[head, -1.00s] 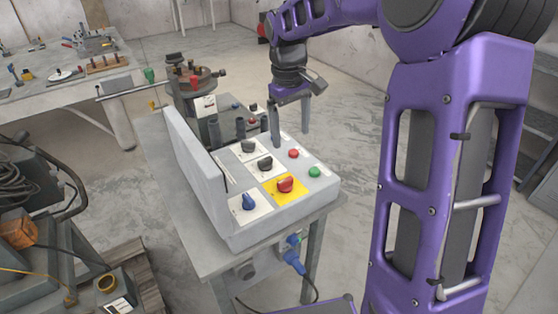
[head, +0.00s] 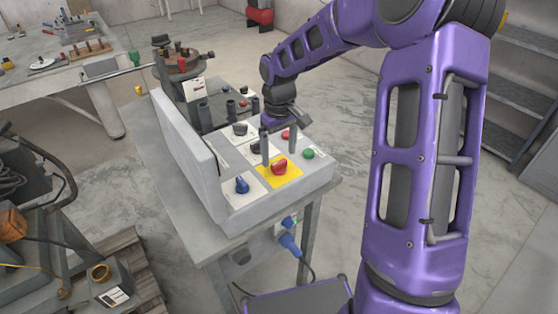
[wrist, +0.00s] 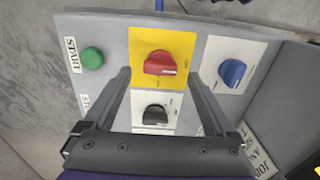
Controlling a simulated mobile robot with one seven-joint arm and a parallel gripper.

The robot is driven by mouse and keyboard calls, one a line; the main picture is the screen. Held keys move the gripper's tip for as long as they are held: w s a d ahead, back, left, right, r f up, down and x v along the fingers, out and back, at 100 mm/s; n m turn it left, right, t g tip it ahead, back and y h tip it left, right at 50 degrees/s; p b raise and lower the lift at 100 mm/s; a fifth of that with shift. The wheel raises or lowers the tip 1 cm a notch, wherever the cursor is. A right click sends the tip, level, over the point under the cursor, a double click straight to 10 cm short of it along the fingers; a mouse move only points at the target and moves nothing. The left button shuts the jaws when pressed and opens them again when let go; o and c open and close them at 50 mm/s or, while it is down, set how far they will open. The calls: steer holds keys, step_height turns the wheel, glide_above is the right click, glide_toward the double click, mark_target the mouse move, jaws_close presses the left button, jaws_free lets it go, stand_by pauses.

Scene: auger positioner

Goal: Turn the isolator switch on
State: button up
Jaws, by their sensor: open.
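A red rotary knob on a yellow plate, which looks like the isolator switch (head: 279,167), sits on the sloping control panel (head: 238,215). In the wrist view the red knob (wrist: 160,63) lies near the top middle, its white mark pointing right. My gripper (head: 279,148) is open, its fingers pointing down over the panel just behind the red knob. In the wrist view my gripper (wrist: 160,76) has its fingertips left and right of the red knob's lower side, with nothing between them. I cannot tell whether the fingers touch the panel.
A blue knob (head: 242,184) sits left of the red one. A black knob (wrist: 155,115) lies between the fingers' lower parts in the wrist view. A green START button (wrist: 92,58) and a red button (head: 287,134) are nearby. An upright grey plate (head: 190,150) edges the panel's left.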

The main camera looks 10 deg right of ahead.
mark_target(279, 166)
steer(key=shift+f, duration=1.45)
steer(key=shift+c, duration=0.2)
steer(key=c, duration=1.3)
